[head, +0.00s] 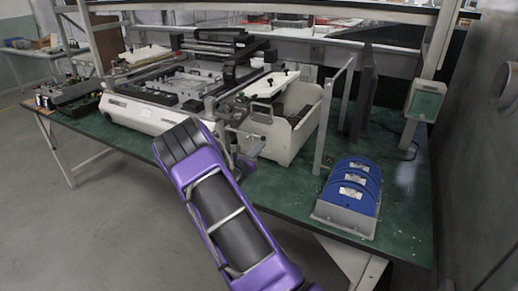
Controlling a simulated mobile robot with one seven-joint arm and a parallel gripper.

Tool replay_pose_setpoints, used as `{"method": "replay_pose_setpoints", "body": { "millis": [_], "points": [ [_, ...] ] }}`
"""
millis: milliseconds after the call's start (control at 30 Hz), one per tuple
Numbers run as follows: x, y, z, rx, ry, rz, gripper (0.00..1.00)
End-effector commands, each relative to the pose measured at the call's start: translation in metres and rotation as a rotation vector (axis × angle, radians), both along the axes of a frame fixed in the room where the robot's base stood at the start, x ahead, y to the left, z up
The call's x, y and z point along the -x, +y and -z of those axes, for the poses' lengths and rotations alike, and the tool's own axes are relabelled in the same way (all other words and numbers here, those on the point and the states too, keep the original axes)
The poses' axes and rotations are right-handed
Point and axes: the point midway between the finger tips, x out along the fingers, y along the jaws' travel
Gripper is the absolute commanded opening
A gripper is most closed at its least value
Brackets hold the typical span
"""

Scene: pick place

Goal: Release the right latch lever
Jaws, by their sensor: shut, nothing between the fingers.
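A white bench-top machine (150,115) with a dark frame and a flat metal bed stands on the green table. My purple arm reaches up from the bottom of the head view to the machine's front right corner. My gripper (250,148), small and grey, is partly hidden behind my arm. It is shut and empty, close to the machine's right front side. The right latch lever cannot be clearly told apart from the grey metal parts there. I cannot tell whether my gripper touches it.
A white open bin (292,137) stands right of the machine. The green table (290,195) has bare room in front of the bin.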

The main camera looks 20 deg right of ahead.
Motion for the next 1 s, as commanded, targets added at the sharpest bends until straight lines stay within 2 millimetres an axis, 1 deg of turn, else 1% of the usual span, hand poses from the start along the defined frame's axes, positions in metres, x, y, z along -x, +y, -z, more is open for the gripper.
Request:
{"method": "replay_pose_setpoints", "body": {
  "millis": [33,200,367,567,800,1000],
  "points": [
    [0.0,0.0,-0.004,0.007,0.009,0.0,0.0],
    [0.001,-0.001,-0.007,0.022,0.027,0.001,0.0],
    [0.001,-0.001,-0.016,0.047,0.059,0.0,0.0],
    [0.001,0.0,-0.035,0.112,0.141,-0.001,0.0],
    [-0.003,0.002,-0.065,0.226,0.286,0.0,0.0],
    [-0.007,0.006,-0.083,0.305,0.388,-0.001,0.0]
  ]
}}
